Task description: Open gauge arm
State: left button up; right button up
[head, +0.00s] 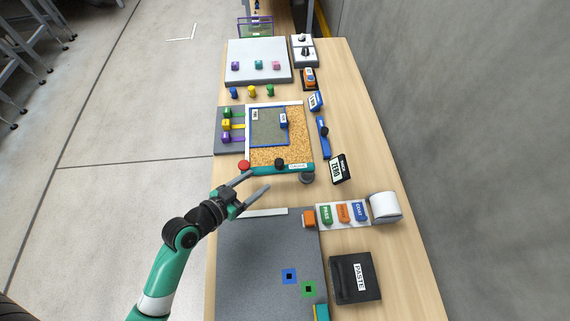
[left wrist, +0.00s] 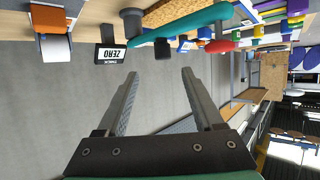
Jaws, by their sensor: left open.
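The gauge arm (head: 293,169) is a teal bar along the near edge of the cork board (head: 288,154). It has a red knob (head: 244,165) at its left end, a black knob (head: 279,162) and a white label. A grey round post (head: 307,178) stands at its right end. In the left wrist view the teal bar (left wrist: 185,27) and red knob (left wrist: 220,46) show beyond the fingers. My left gripper (head: 260,180) is open and empty, on the near side of the bar, close to the red knob; contact is not visible. My right gripper is not in view.
A black ZERO block (head: 339,168) stands right of the bar. Labelled blocks (head: 343,213) and a white roll (head: 385,207) lie nearer right. A grey mat (head: 255,265) and a black PASTE box (head: 355,278) are in front. A wall (head: 440,120) runs along the right.

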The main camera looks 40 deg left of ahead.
aim_at(276, 165)
pick_arm(q)
jog(key=b+x, duration=0.1)
jog(key=x, duration=0.5)
jog(key=b+x, duration=0.1)
jog(key=x, duration=0.5)
jog(key=shift+w+a+r, duration=0.15)
jog(key=shift+a+r, duration=0.05)
jog(key=shift+a, duration=0.05)
grip_shut()
dwell(1.0)
